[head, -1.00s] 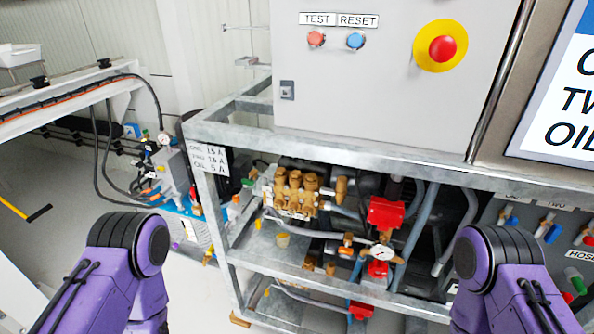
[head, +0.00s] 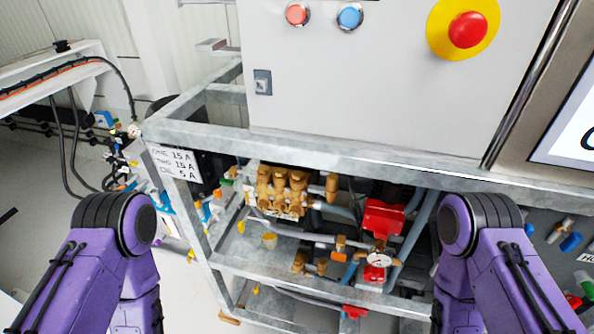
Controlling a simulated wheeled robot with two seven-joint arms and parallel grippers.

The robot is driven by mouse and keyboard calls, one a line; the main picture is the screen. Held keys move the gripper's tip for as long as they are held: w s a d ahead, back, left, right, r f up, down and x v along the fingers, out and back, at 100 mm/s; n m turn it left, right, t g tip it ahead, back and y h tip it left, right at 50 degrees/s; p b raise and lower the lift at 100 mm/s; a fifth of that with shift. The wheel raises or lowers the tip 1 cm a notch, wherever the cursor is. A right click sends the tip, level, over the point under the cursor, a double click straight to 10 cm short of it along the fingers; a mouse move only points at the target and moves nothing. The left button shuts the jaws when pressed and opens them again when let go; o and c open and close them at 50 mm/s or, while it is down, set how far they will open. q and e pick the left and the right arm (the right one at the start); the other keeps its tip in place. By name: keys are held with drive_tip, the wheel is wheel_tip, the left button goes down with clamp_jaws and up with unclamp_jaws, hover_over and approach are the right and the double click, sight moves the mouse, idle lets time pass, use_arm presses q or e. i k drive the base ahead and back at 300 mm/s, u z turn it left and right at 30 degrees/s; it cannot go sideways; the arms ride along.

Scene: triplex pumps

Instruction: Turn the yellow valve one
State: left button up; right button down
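Several small yellow parts show in the head view, and I cannot tell which is valve one. One yellow piece (head: 241,227) is on the left side of the metal frame, below the brass pump (head: 284,190). A yellowish cup-shaped piece (head: 269,241) is beside it to the right. Another small yellow piece (head: 191,256) is low, left of the frame. My two purple arms come in at the lower left and lower right. Both grippers are out of view, so their fingers and anything in them are hidden.
The galvanized frame (head: 330,155) stands close ahead, under a grey control box (head: 360,90) with a red emergency button (head: 467,30). Red fittings (head: 382,218), a gauge (head: 379,259) and hoses crowd inside the frame. A bench (head: 50,82) stands at the left, with bare floor below it.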

sight(240, 224)
drive_tip(key=z, duration=1)
drive_tip(key=k, duration=1.3)
drive_tip(key=u, duration=0.6)
drive_tip(key=i, duration=0.95)
drive_tip(key=z, duration=0.05)
